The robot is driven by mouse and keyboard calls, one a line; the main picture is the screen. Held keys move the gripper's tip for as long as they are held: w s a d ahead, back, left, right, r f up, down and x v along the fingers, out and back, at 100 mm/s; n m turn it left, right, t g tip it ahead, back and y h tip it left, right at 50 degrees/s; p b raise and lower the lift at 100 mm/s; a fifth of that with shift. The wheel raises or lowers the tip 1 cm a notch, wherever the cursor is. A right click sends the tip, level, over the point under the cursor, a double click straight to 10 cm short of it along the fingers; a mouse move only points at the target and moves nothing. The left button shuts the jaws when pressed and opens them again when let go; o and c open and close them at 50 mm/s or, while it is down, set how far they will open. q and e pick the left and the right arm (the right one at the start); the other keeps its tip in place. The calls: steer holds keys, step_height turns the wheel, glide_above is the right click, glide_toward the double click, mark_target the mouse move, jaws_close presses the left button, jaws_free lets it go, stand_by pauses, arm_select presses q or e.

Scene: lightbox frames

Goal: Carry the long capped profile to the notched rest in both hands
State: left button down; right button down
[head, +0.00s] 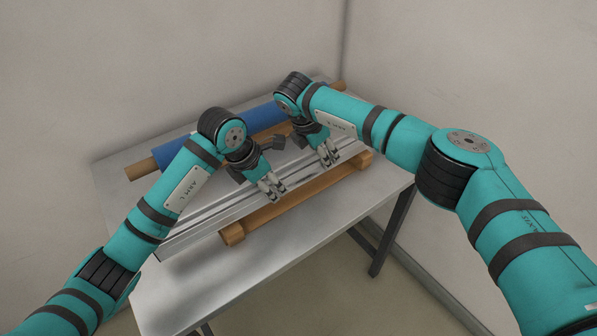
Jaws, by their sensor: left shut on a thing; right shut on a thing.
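The long profile (215,219) is a silver, grooved metal bar running diagonally from lower left to upper right across the table. My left gripper (273,190) is shut on it near the middle. My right gripper (328,155) is shut on it closer to its right end. The notched rest (295,196) appears to be the wooden bar with raised end blocks, just in front of the profile and roughly parallel to it. I cannot tell whether the profile is above the table or touching it. The end caps are too small to make out.
A blue roll (260,117) on a wooden rod lies across the back of the grey table (190,290), behind my grippers. The front strip of the table is clear. Plain walls stand close behind and to the right.

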arm_select(q)
steer(key=shift+r, duration=0.1)
arm_select(e)
steer(key=shift+r, duration=0.1)
